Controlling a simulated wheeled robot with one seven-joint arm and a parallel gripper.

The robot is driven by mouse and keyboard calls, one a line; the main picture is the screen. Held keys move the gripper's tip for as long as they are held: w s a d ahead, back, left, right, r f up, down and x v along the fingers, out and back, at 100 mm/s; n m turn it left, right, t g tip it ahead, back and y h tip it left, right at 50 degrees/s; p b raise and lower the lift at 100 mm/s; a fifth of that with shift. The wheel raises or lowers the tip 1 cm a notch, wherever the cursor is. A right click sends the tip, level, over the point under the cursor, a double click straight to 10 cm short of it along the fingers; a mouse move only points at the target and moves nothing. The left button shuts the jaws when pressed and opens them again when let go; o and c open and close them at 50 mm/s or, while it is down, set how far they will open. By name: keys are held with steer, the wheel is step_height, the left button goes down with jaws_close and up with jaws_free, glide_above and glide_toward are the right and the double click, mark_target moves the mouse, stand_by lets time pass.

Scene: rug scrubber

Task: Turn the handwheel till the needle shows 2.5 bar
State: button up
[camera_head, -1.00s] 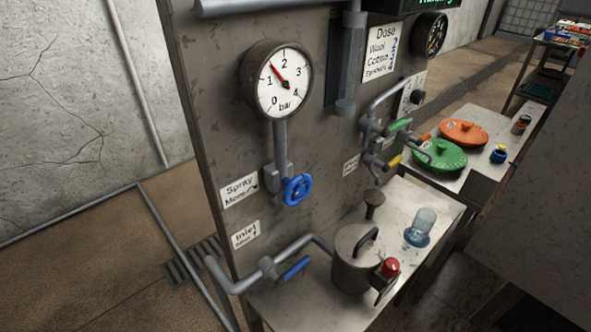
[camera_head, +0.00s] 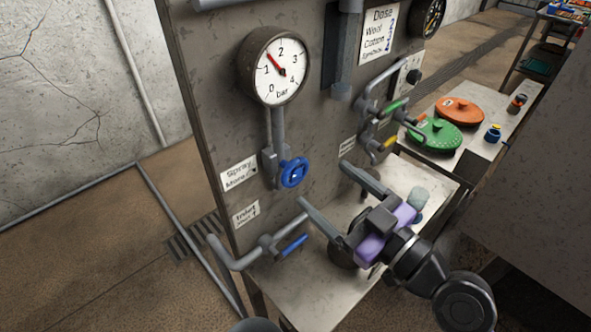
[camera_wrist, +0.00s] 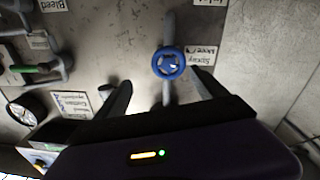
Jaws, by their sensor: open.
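The round pressure gauge (camera_head: 286,87) hangs on the grey panel, and its red needle (camera_head: 274,62) points between 1 and 2, at about 1.5 bar. The blue handwheel (camera_head: 293,172) sits on the pipe below the gauge, by the "Spray" label. My gripper (camera_head: 322,184) is open and empty, its fingers reaching toward the panel, to the right of and below the handwheel in the head view. In the wrist view the handwheel (camera_wrist: 168,63) shows beyond the fingertips, roughly between the two fingers, apart from them.
A blue-handled inlet valve (camera_head: 291,246) stands low at the left of my gripper. Green and yellow levers (camera_head: 395,106) stick out at the right. A bench (camera_head: 310,294) lies under my gripper; its pot is mostly hidden.

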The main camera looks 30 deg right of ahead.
mark_target(298, 175)
steer(key=shift+n+g+y, duration=0.3)
steer(key=shift+n+y, duration=0.1)
steer(key=shift+n, duration=0.3)
steer(key=p+x, duration=0.1)
steer(key=x, duration=0.2)
steer(key=a+p+x, duration=0.1)
steer(key=x, duration=0.2)
steer(key=shift+w+a+f, duration=0.1)
steer(key=shift+a+f, duration=0.1)
steer(key=shift+f, duration=0.05)
steer(key=shift+w+a+f+p, duration=0.15)
steer(key=shift+w+p, duration=0.25)
steer(key=shift+w, duration=0.25)
steer(key=c, duration=1.4)
